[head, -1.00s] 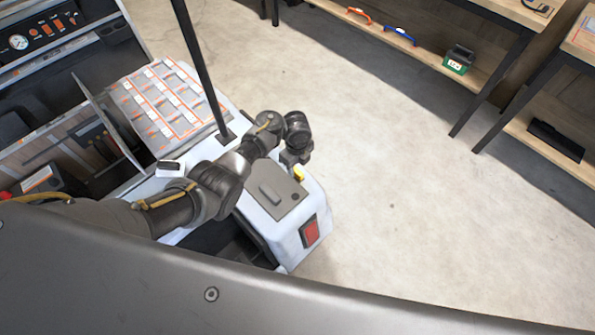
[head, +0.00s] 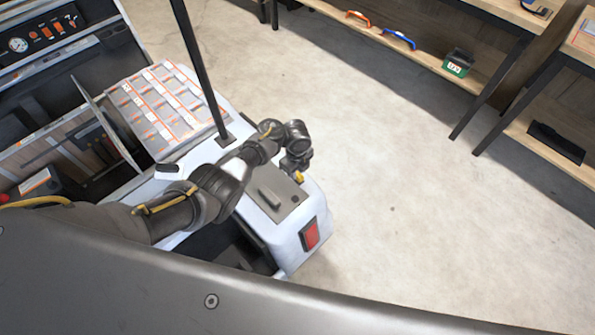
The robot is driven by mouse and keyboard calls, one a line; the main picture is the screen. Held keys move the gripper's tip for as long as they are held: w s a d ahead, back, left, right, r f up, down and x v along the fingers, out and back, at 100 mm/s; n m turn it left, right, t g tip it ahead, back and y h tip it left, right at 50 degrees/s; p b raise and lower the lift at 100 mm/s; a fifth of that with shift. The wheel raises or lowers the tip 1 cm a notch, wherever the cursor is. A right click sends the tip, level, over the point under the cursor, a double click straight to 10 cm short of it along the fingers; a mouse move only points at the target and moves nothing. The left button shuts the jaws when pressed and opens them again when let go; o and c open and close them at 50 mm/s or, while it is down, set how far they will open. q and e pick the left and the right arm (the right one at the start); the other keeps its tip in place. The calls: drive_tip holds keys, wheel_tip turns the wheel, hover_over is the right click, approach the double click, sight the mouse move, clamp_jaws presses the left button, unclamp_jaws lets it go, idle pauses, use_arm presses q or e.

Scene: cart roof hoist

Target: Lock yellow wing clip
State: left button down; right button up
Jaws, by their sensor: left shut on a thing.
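The yellow wing clip (head: 299,177) shows as a small yellow piece at the far edge of the white cart's rear corner (head: 315,208). My left gripper (head: 298,170) is at the clip, reaching down over that corner, and is shut on it. The fingertips are small and partly hidden by the wrist, so the exact grip is hard to see. My right gripper is not in view.
A black post (head: 199,70) rises from the cart beside my left arm. A panelled tray (head: 165,108) lies left of the post. A red light (head: 309,234) sits on the cart's corner. Open floor (head: 420,190) lies to the right, with wooden shelves (head: 440,68) beyond.

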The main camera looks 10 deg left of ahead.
use_arm(q)
drive_tip(key=n+p, duration=0.2)
drive_tip(key=n, duration=0.1)
drive_tip(key=shift+s+r, duration=0.1)
drive_tip(key=shift+s, duration=0.2)
drive_tip(key=n+p, duration=0.1)
drive_tip(key=n, duration=0.2)
drive_tip(key=n+p, duration=0.1)
drive_tip(key=n, duration=0.1)
drive_tip(key=shift+s+p, duration=0.25)
drive_tip(key=shift+p, duration=0.1)
drive_tip(key=n, duration=0.1)
drive_tip(key=n+p, duration=0.1)
drive_tip(key=n, duration=0.3)
drive_tip(key=shift+s+p, duration=0.3)
drive_tip(key=shift+p, duration=0.1)
drive_tip(key=shift+s+d+f+n+p, duration=0.1)
drive_tip(key=shift+n+p, duration=0.15)
drive_tip(key=shift+n, duration=0.95)
drive_tip(key=shift+s+d+f+n+p, duration=0.1)
drive_tip(key=shift+n+p, duration=0.1)
drive_tip(key=shift+n, duration=1)
drive_tip(key=c, duration=1.5)
unclamp_jaws()
drive_tip(key=shift+o, duration=1.1)
